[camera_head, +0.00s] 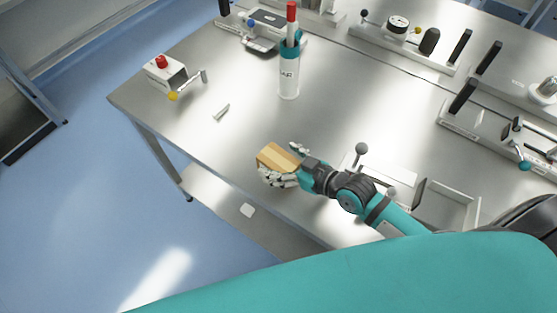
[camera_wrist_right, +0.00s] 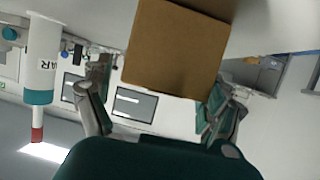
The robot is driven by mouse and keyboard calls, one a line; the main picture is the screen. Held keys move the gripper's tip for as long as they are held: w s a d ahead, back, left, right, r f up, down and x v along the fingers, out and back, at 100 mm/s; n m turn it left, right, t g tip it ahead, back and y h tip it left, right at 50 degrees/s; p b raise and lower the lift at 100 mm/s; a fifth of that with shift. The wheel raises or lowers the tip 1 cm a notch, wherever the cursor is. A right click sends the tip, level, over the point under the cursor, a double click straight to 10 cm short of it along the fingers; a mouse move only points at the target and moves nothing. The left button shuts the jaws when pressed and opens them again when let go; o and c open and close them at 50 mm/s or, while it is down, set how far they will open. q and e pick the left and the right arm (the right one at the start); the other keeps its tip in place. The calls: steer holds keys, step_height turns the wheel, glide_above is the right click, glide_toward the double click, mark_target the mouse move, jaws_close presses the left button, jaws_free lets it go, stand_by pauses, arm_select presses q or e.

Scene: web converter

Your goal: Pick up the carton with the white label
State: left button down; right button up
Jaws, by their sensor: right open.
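A plain tan carton (camera_head: 277,156) rests on the metal table near its front edge. No white label shows on its visible faces. My right gripper (camera_head: 283,164) is open at the carton, one finger on its near side and the other by its far right corner. In the right wrist view the carton (camera_wrist_right: 178,48) sits ahead, between and beyond the spread fingers (camera_wrist_right: 160,100). I cannot tell whether a finger touches it. My left gripper is not in view.
A white cylinder with a teal top and red tip (camera_head: 289,78) stands behind the carton. A small metal piece (camera_head: 221,112) lies to the left. A box with a red button (camera_head: 165,72) stands at the table's left corner. A grey open tray (camera_head: 447,204) lies right of my arm.

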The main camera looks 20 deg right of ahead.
steer(key=shift+w+a+f, duration=0.35)
steer(key=shift+w, duration=0.2)
steer(key=c, duration=1.3)
steer(key=shift+o, duration=0.2)
steer(key=shift+r, duration=0.15)
